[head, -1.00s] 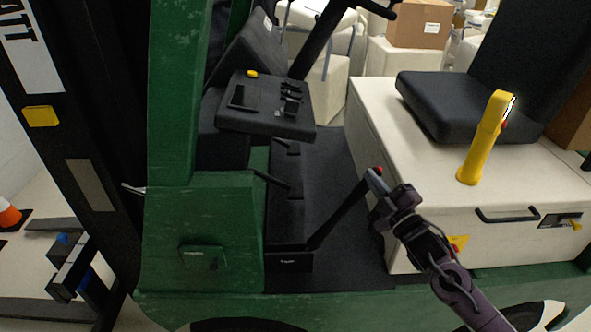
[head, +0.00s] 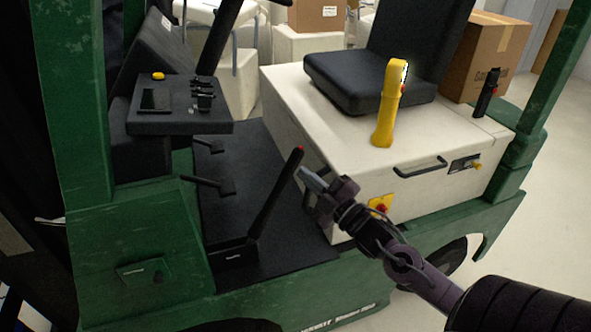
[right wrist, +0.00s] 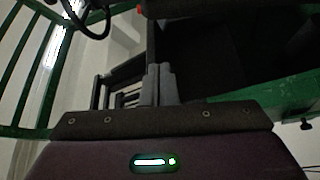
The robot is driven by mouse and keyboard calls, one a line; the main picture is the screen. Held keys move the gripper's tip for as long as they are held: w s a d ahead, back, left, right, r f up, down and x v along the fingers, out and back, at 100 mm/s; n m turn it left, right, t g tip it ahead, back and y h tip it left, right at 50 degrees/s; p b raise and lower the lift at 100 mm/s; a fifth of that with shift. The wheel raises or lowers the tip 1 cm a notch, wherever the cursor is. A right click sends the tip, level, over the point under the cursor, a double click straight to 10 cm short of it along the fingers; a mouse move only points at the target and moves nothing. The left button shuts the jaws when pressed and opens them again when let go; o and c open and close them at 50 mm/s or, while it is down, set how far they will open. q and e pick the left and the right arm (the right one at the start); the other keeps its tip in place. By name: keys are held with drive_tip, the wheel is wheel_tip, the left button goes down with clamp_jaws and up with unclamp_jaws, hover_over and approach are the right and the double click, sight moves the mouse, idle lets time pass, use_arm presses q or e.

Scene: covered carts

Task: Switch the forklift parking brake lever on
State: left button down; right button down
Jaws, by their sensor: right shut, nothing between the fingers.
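The parking brake lever (head: 274,200) is a black bar with a red tip. It rises at a slant from a black floor box in the forklift's footwell, in front of the white seat base. My right gripper (head: 306,177) is shut and empty, just right of the lever's upper part and slightly below the red tip, with a small gap seeming to show between them. In the right wrist view the shut fingers (right wrist: 158,85) point up the picture, and the lever (right wrist: 185,9) with its red tip lies across the top edge. My left gripper is not in view.
A yellow handle (head: 389,105) stands on the white seat base (head: 345,155), beside the black seat (head: 370,80). A control console (head: 180,112) is at the left. A green post (head: 75,110) and the green body frame the footwell. Open floor lies at the right.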

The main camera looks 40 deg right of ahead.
drive_tip(key=shift+v, duration=1.25)
drive_tip(key=shift+a+r, duration=0.15)
drive_tip(key=shift+a, duration=0.1)
